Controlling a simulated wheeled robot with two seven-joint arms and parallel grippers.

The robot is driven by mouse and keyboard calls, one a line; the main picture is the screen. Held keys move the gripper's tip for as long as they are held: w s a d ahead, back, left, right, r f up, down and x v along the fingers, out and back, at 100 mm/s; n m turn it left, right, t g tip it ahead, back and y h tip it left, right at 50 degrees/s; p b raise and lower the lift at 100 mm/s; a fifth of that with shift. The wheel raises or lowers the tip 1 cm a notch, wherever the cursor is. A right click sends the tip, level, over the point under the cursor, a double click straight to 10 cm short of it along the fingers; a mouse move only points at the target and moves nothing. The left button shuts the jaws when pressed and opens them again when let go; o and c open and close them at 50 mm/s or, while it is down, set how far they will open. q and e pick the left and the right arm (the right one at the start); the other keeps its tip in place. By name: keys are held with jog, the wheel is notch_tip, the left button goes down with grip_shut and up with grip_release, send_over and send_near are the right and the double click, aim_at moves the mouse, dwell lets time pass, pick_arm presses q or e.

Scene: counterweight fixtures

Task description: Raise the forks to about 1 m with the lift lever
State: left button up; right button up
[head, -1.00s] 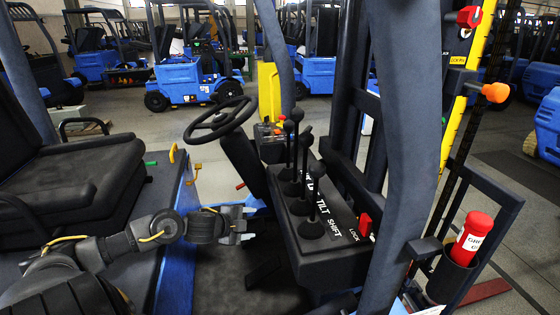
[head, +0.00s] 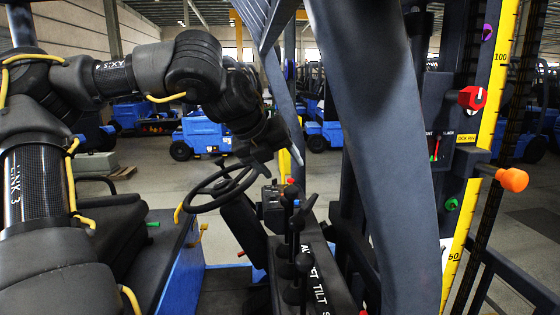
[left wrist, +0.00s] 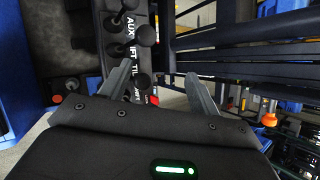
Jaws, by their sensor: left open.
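A row of black-knobbed levers (head: 299,222) stands on the dark console beside the steering wheel; the head view leaves unclear which is the lift lever. In the left wrist view the lettering AUX, LIFT, TILT and SHIFT runs along the console, and the second knob (left wrist: 147,36) appears to belong to LIFT. My left gripper (head: 282,154) is open and empty, raised above the steering wheel and levers. Its fingers (left wrist: 160,84) spread near the SHIFT end, apart from the LIFT knob. A yellow height scale (head: 484,150) marked 50 and 100 stands at right. The forks cannot be made out. My right gripper is out of view.
The steering wheel (head: 222,186) is just below my left gripper. A thick dark post (head: 375,130) stands right of the levers. A red knob (head: 472,98) and an orange knob (head: 512,180) stick out by the scale. Blue forklifts fill the background.

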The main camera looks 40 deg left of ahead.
aim_at(288, 189)
pick_arm(q)
jog(key=w+a+f, duration=0.1)
jog(key=f, duration=0.1)
jog(key=w+a+f+b, duration=0.1)
jog(key=f, duration=0.1)
jog(key=w+a+f, duration=0.1)
jog(key=f, duration=0.1)
jog(key=shift+w+a+f+b, duration=0.2)
jog(key=shift+a+f+b, duration=0.1)
jog(key=shift+b, duration=0.1)
jog(key=w+f+b, duration=0.1)
jog(key=w+d+f+b, duration=0.1)
jog(key=shift+w+f, duration=0.2)
jog(key=shift+w, duration=0.1)
jog(key=shift+a+f+b, duration=0.15)
jog(key=shift+f+b, duration=0.05)
jog(key=shift+b, duration=0.15)
jog(key=shift+w+a+f, duration=0.15)
jog(key=shift+a, duration=0.15)
jog(key=shift+w+d, duration=0.15)
jog(key=shift+d, duration=0.2)
jog(key=shift+c, duration=0.4)
jog(key=shift+a, duration=0.15)
jog(key=c, duration=0.7)
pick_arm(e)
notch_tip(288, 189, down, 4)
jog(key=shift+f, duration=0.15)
